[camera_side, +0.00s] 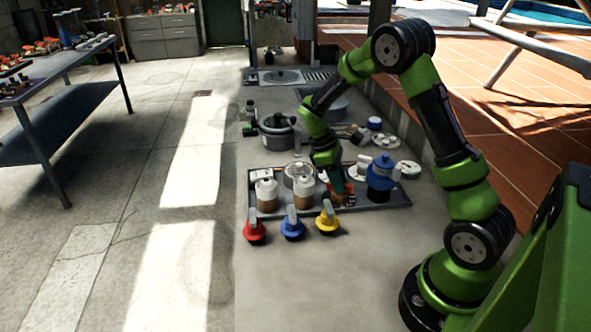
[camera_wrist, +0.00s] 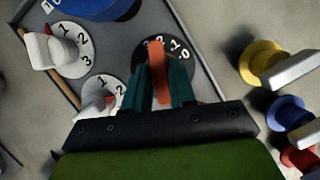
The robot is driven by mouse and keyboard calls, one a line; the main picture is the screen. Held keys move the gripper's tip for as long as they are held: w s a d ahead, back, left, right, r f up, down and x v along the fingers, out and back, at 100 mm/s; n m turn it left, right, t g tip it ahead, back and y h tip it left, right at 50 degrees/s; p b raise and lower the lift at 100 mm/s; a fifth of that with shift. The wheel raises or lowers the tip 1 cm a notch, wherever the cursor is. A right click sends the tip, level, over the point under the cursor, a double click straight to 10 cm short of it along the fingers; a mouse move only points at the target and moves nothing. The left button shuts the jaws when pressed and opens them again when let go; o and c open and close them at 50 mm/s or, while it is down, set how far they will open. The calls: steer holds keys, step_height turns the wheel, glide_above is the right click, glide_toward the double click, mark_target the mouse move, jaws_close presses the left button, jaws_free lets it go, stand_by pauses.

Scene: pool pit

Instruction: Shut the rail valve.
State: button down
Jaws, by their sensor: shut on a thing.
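Much of the dial is hidden behind the fingers. In the side view my gripper (camera_side: 337,183) reaches down at the tray's front right, with orange parts of the valve (camera_side: 349,190) just beside it.
Two white dials with white handles (camera_wrist: 70,48) lie left in the wrist view. Red (camera_side: 254,232), blue (camera_side: 292,227) and yellow (camera_side: 327,220) knobs sit before the tray (camera_side: 380,208). Two jars (camera_side: 266,190) stand left.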

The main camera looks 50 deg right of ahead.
steer(key=m+y, duration=0.1)
steer(key=m, duration=0.2)
steer(key=m+y, duration=0.1)
steer(key=m, duration=0.3)
steer(key=shift+w+d+r+y, duration=0.1)
steer(key=shift+d+y, duration=0.1)
steer(key=shift+y, duration=0.2)
steer(key=m+y, duration=0.1)
steer(key=m, duration=0.2)
steer(key=m+t+y, duration=0.1)
steer(key=m, duration=0.3)
steer(key=shift+d, duration=0.15)
steer(key=c, duration=1.1)
jaws_free()
steer(key=v, duration=1.6)
steer(key=shift+d+r, duration=0.25)
steer(key=shift+r, duration=0.1)
steer(key=shift+s, duration=0.25)
